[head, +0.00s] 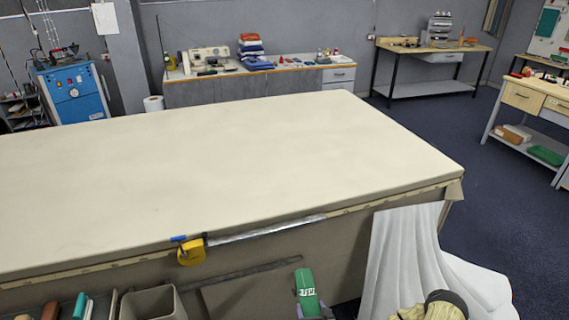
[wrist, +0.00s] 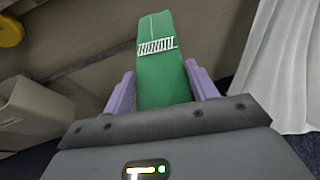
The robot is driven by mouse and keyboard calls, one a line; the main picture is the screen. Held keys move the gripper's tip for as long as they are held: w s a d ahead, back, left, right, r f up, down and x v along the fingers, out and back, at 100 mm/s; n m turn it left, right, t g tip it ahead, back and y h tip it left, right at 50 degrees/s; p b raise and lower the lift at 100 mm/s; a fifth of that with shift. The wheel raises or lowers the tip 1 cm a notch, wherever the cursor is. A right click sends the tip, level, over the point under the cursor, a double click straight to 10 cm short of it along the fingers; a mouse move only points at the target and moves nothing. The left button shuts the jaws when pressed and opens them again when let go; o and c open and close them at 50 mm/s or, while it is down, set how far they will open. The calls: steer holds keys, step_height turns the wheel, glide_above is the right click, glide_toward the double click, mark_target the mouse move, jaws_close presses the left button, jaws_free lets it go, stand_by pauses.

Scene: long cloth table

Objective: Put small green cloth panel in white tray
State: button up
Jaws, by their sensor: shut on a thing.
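The small green cloth panel (head: 306,287) is at the bottom of the head view, in front of the long table's near side. It has white marks across it. In the wrist view the panel (wrist: 164,75) stands out between the two purple fingers of my gripper (wrist: 163,90), which is shut on its lower part. My gripper (head: 312,310) is only partly visible at the bottom edge of the head view. I cannot make out a white tray in either view.
The long cream table (head: 230,165) has a wide bare top. A yellow tape measure (head: 191,252) hangs at its front edge. A grey-beige bin (head: 152,303) stands at lower left, beside several upright items. White cloth (head: 405,255) drapes at the right.

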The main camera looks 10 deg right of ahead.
steer(key=w+d+r+n+y, duration=0.2)
steer(key=w+d+r, duration=0.1)
steer(key=w+r, duration=2.1)
steer(key=shift+d+r+y, duration=0.15)
steer(key=shift+r+y, duration=0.15)
